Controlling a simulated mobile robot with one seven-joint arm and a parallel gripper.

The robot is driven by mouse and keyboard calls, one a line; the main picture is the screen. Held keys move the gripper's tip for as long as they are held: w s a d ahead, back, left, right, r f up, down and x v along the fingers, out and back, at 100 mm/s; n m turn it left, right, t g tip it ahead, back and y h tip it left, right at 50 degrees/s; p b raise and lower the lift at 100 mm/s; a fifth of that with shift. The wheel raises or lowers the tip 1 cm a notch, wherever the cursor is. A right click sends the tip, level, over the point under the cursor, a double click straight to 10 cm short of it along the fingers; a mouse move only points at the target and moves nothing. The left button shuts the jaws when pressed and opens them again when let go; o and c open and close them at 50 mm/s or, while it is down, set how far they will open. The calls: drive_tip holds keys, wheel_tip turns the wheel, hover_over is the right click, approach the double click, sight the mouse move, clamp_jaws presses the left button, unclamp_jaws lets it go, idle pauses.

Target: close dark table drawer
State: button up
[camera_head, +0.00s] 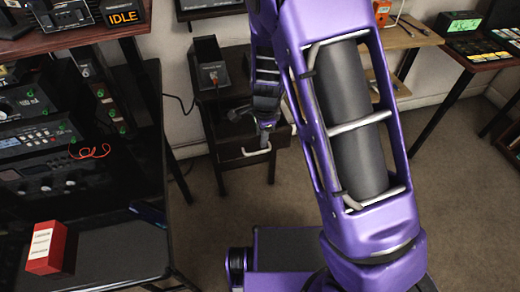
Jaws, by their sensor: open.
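The small dark side table (235,95) stands against the wall, left of the middle. Its drawer (228,160) appears pulled out toward me, with the dark inside partly in view from above. A pale bar handle (256,156) is on the drawer's front. My gripper (265,138) points down over the drawer, just above and beside the handle. It looks open and empty. Its fingers are small and partly dark here, so I cannot tell whether they touch the handle or drawer front. My purple arm hides the table's right side.
A dark rack with electronic units (40,135) fills the left, with a red box (46,248) on its low shelf. A black open box (209,65) stands on the side table. Wooden tables are at the right. Carpet (440,170) is clear at the right.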

sight(260, 148)
drive_tip(key=f, duration=0.2)
drive_tip(key=w+f+b, duration=0.1)
drive_tip(key=f, duration=0.5)
drive_tip(key=shift+w+a, duration=0.2)
drive_tip(key=shift+w, duration=0.05)
drive_tip(key=shift+c, duration=0.2)
clamp_jaws()
idle(0.9)
